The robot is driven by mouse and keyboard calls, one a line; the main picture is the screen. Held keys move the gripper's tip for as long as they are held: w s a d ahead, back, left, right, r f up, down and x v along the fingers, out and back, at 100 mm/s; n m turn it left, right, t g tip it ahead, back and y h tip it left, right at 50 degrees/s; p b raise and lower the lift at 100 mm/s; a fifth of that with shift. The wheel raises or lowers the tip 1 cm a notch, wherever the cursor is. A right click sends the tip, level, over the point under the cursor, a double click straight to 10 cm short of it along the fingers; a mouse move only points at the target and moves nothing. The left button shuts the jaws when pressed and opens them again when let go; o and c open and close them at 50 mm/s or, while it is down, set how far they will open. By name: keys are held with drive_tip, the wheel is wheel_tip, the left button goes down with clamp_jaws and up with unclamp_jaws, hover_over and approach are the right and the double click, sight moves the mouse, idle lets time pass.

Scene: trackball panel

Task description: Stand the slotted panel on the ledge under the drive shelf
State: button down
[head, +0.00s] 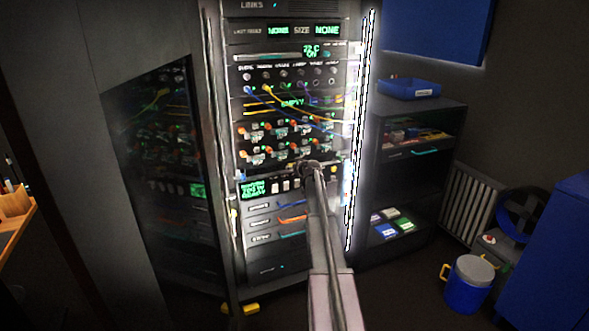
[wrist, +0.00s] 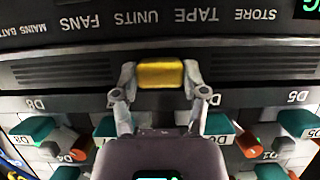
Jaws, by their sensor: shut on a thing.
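In the wrist view, which is upside down, the dark slotted panel (wrist: 65,71) runs across the picture, with slots at both ends. My gripper (wrist: 160,75) is shut on the yellow grip at its middle. The drive shelf (wrist: 240,101), labelled D8 and D5, shows lower in that picture, with teal and orange drive parts. In the head view my gripper (head: 308,167) is at the rack front, just below the drive rows (head: 275,138). My arm hides part of the rack there. I cannot tell whether the panel touches the ledge.
A labelled switch panel (wrist: 150,17) lies just beyond the slotted panel, and it shows in the head view (head: 256,188) under the drives. Blue and yellow cables (head: 290,107) hang across the upper rack. A dark shelf unit (head: 415,160) stands at the right.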

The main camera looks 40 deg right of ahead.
drive_tip(key=shift+c, duration=0.2)
unclamp_jaws()
drive_tip(key=shift+s, duration=0.1)
drive_tip(key=s+a, duration=0.3)
drive_tip(key=s, duration=0.9)
drive_tip(key=shift+s, duration=0.15)
drive_tip(key=shift+s, duration=0.1)
idle(1.0)
